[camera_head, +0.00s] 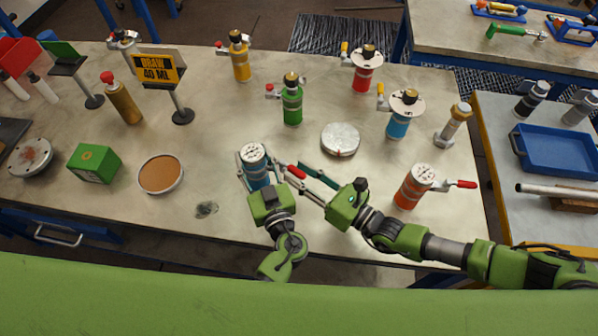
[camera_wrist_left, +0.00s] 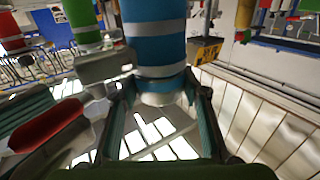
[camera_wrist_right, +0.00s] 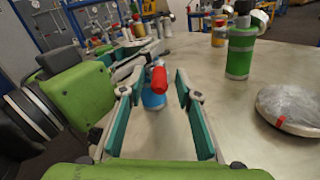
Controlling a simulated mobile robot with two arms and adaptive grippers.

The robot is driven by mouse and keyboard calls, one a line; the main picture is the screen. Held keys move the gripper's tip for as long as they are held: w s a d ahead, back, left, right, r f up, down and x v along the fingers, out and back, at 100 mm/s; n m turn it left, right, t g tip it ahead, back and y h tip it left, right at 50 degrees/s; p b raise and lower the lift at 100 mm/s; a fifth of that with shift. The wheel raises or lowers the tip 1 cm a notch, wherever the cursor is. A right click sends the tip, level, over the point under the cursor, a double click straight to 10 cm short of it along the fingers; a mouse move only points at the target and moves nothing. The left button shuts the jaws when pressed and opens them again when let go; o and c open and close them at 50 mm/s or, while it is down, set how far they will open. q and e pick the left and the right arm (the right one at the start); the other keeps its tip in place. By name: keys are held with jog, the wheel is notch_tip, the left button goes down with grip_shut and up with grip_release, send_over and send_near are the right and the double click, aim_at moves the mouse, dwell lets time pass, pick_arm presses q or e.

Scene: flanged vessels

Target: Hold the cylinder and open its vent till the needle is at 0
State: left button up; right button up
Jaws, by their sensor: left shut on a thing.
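A blue cylinder (camera_head: 257,176) with a white dial on top (camera_head: 253,153) stands upright near the table's front. The dial's needle is too small to read. My left gripper (camera_head: 254,172) is shut on this cylinder; its fingers flank the silver-banded blue body (camera_wrist_left: 155,42) in the left wrist view. The red vent lever (camera_head: 297,171) sticks out to the cylinder's right. My right gripper (camera_head: 306,178) is open beside it. In the right wrist view the red lever (camera_wrist_right: 159,79) lies between the spread fingers, and contact cannot be told.
A grey round disc (camera_head: 341,139) lies to the right. An orange cylinder (camera_head: 411,190) with a dial and red lever stands near my right arm. Green (camera_head: 292,107), red (camera_head: 362,77) and another blue cylinder (camera_head: 397,126) stand behind. A "DRAW 40 ML" sign (camera_head: 161,68) stands back left.

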jog(key=shift+w+a, duration=0.2)
jog(key=shift+a, duration=0.05)
grip_shut()
jog(key=shift+s, duration=0.1)
